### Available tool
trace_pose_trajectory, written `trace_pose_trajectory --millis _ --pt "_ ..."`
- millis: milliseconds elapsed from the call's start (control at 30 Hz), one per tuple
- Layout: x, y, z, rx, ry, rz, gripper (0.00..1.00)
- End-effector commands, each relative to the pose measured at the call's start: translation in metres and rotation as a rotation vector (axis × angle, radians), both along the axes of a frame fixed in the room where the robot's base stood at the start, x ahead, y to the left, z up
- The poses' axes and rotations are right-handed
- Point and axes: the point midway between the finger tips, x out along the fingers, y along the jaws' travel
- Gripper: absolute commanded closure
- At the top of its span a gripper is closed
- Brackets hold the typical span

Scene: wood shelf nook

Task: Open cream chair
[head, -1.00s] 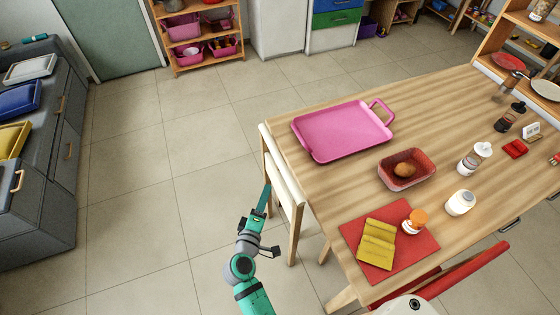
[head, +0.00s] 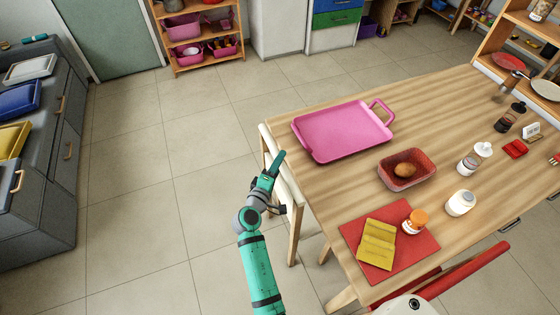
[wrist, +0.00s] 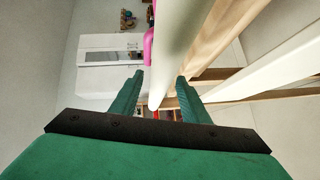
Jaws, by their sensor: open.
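The cream chair (head: 292,190) stands at the left end of the wooden table, its back facing the open floor and its seat side hidden under the table. My gripper (head: 279,160) is at the top of the chair's back in the head view. In the wrist view, the two green fingers of my gripper (wrist: 160,93) are open, and the chair's cream top rail (wrist: 178,50) runs lengthwise through the gap between them. I cannot tell whether either finger touches the rail.
The wooden table (head: 345,190) holds a pink tray (head: 343,131), a red basket (head: 407,170) and several jars. A red chair (head: 465,272) stands at its front edge. A grey cabinet (head: 45,190) is at the far left. The tiled floor (head: 135,180) between is clear.

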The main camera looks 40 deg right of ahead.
Motion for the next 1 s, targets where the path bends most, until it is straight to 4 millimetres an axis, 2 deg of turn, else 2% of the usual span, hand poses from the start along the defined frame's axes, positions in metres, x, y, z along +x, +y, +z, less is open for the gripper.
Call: trace_pose_trajectory --millis 133,433,467,633,1000 --pt "0.0050 -0.0087 -0.0015 0.000 0.000 0.000 0.58" --pt "0.0062 -0.0103 -0.0016 0.000 0.000 0.001 0.58" --pt "0.0062 -0.0103 -0.0016 0.000 0.000 0.001 0.61" --pt "0.0061 -0.0102 -0.0017 0.000 0.000 0.001 1.00" --pt "0.0029 -0.0084 -0.0020 0.000 0.001 -0.016 1.00"
